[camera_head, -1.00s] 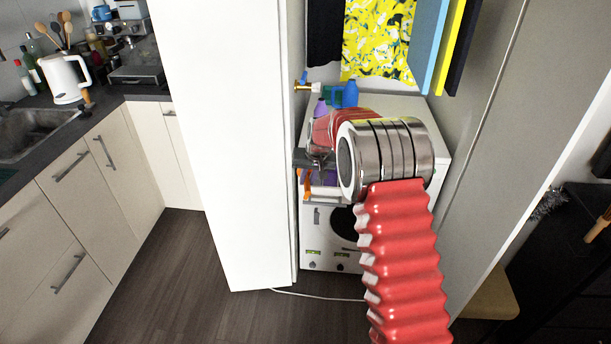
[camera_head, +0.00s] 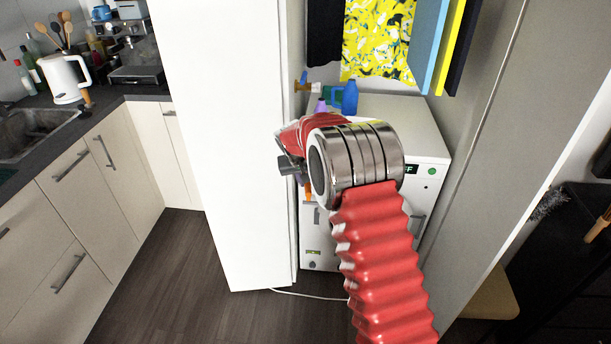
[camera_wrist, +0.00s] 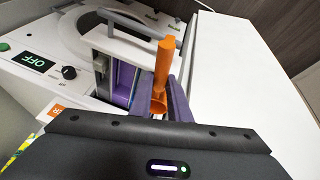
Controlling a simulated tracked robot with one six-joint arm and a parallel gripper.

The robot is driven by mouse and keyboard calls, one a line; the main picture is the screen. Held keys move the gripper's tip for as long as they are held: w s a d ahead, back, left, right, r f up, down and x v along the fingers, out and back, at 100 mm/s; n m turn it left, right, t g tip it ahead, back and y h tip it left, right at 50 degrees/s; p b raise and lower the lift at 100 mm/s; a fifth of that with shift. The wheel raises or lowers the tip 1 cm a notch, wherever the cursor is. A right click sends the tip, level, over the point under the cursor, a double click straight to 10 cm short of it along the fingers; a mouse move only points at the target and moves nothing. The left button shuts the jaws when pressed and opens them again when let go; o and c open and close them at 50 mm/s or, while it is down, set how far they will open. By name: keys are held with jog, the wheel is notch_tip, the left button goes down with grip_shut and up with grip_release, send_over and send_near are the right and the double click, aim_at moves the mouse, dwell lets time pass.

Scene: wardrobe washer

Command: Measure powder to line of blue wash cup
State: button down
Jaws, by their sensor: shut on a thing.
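My gripper (camera_wrist: 165,110) shows in the wrist view, its purple fingers shut on an orange scoop-like thing (camera_wrist: 162,70) with a long handle. The handle points away from the wrist. I cannot see whether the orange thing holds powder. In the head view a small part of the orange thing (camera_head: 308,192) shows below my wrist, and the fingers are mostly hidden. A blue container (camera_head: 350,97), perhaps the wash cup, stands on the back of the washer (camera_head: 405,130), away from my gripper. Its measuring line is not visible. A purple bottle (camera_head: 321,106) stands left of it.
In the wrist view an open drawer (camera_wrist: 122,78) with purple inner walls lies just beyond my gripper. The display (camera_wrist: 37,63) reads OFF. Tall wardrobe panels (camera_head: 225,140) close in both sides. Clothes (camera_head: 378,40) hang above the washer.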

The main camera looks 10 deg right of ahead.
jog(key=shift+r, duration=0.1)
jog(key=shift+r, duration=1.4)
jog(key=shift+s+r, duration=0.1)
jog(key=shift+s, duration=0.05)
jog(key=s+d+r, duration=0.1)
jog(key=s, duration=0.9)
jog(key=s+d+r, duration=0.1)
jog(key=s+d, duration=0.1)
jog(key=s, duration=0.8)
jog(key=shift+s, duration=0.35)
jog(key=shift+w, duration=0.1)
